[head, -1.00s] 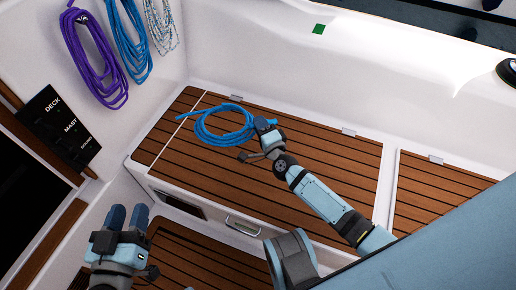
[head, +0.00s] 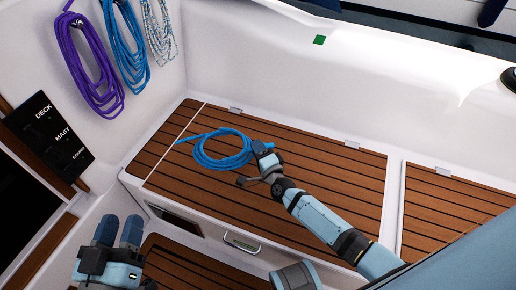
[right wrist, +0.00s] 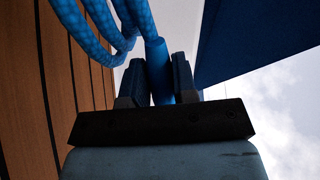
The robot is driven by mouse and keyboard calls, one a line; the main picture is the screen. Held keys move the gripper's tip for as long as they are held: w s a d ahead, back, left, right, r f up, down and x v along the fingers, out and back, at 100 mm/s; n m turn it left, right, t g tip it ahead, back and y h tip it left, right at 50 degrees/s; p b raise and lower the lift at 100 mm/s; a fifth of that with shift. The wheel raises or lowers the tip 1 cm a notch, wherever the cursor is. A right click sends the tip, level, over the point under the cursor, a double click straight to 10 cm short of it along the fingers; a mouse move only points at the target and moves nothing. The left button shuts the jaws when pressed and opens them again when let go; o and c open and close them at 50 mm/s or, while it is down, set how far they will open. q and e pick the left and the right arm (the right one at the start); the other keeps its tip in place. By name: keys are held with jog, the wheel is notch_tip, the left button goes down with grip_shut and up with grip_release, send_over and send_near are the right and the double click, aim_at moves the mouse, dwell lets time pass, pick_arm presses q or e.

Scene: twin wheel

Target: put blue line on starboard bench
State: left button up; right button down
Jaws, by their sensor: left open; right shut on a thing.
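A coiled blue line (head: 205,158) is at the teak-slatted bench (head: 320,187), over its left part, with one tail pointing left. My right gripper (head: 260,148) is at the coil's right edge, shut on the line. In the right wrist view the blue line (right wrist: 158,70) passes between the two fingers (right wrist: 160,82), and its loops hang close to the wood slats. Whether the coil fully rests on the bench I cannot tell. My left gripper (head: 120,232) is open and empty, at the lower left, away from the line.
A purple line (head: 85,65), another blue line (head: 125,45) and a white flecked line (head: 160,30) hang on the left wall. A black label board (head: 52,132) reads DECK and MAST. A green square (head: 319,40) marks the white coaming. The bench's right part is clear apart from my arm.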

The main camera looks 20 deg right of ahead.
pick_arm(q)
jog(key=shift+m+g+h, duration=0.4)
jog(key=shift+g+h, duration=0.1)
jog(key=shift+g, duration=0.2)
jog(key=shift+d+f+b, duration=0.2)
jog(key=shift+f+b, duration=0.45)
jog(key=shift+b, duration=0.25)
jog(key=shift+d+f+b, duration=0.25)
jog(key=shift+f+b, duration=0.45)
jog(key=shift+b, duration=0.25)
jog(key=shift+d+f+b, duration=0.2)
jog(key=shift+f+b, duration=0.45)
jog(key=shift+b, duration=0.25)
pick_arm(e)
jog(key=shift+f, duration=3.5)
jog(key=c, duration=0.5)
grip_release()
